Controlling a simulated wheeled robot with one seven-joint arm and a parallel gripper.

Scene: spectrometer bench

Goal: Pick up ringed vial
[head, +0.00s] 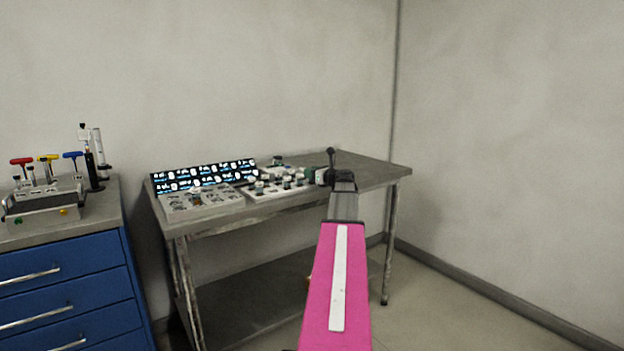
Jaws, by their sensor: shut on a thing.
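My gripper (318,177) is at the right end of the white vial tray (262,195) on the grey bench, at the end of my pink arm. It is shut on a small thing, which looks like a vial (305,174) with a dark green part. The thing is small and partly hidden by the gripper, so I cannot make out a ring on it. I cannot tell whether it is clear of the tray. Several other small vials (287,182) with pale and dark caps stand in the tray, left of my gripper.
A lit display panel (205,176) stands at the bench's back left, behind a grey compartment tray (200,203). The grey bench (365,165) is bare at its right end. A blue drawer cabinet (65,285) on the left holds coloured-handled tools (48,158) and a rack.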

